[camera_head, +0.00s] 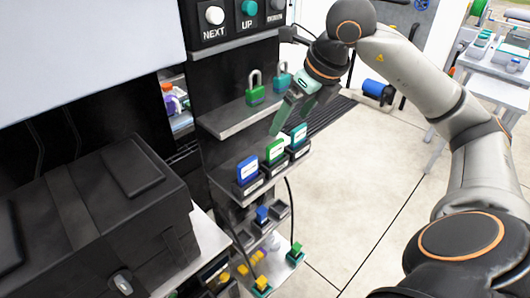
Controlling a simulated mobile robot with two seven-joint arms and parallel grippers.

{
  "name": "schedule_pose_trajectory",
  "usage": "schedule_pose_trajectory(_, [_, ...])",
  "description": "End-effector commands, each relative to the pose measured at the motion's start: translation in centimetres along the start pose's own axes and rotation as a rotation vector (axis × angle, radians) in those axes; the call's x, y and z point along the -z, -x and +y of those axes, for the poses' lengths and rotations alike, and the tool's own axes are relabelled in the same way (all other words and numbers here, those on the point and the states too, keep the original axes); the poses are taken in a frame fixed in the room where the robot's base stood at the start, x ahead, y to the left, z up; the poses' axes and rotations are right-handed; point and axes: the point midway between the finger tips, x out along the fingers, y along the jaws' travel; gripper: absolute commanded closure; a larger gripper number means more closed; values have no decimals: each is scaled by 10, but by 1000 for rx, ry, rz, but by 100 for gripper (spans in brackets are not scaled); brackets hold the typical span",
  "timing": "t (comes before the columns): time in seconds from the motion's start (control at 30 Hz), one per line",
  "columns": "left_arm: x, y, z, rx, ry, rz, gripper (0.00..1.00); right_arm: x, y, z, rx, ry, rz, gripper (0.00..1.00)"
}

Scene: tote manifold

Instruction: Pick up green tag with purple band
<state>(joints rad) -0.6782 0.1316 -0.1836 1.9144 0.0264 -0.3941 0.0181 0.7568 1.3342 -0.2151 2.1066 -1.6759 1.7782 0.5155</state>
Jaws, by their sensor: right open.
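A green tag (275,151) stands upright in a dark holder on the middle shelf, between a blue tag (248,169) and a teal tag (299,136). Pale markings show on its face, but a purple band cannot be made out at this size. My right gripper (282,122) is open and points down, just above the green and teal tags. It appears empty and apart from the green tag. My left gripper is not in view.
A green padlock (255,94) and a teal padlock (282,80) stand on the upper shelf (238,116), close to my right gripper. Lower shelves hold small coloured parts. A black case (95,215) is at left. Open floor (350,190) lies right of the shelves.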

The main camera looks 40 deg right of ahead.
Motion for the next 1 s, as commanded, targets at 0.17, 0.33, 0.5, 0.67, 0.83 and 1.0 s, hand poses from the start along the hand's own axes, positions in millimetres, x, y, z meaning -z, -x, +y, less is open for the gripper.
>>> schedule_pose_trajectory(0.17, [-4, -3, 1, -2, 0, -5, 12, 1, -35, 2, -6, 1, 4, 0])
schedule_pose_trajectory(0.33, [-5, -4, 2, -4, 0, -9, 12, 0, -50, 2, -6, 2, 2, 0])
schedule_pose_trajectory(0.5, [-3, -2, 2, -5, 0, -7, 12, 0, -67, 3, -9, 2, 4, 0])
schedule_pose_trajectory(0.67, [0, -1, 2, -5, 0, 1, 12, -1, -91, 4, -8, 1, 4, 0])
schedule_pose_trajectory(0.83, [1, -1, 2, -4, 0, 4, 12, -1, -102, 4, -7, 2, 1, 0])
schedule_pose_trajectory(1.0, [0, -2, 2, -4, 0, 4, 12, -1, -103, 4, -6, 3, 1, 0])
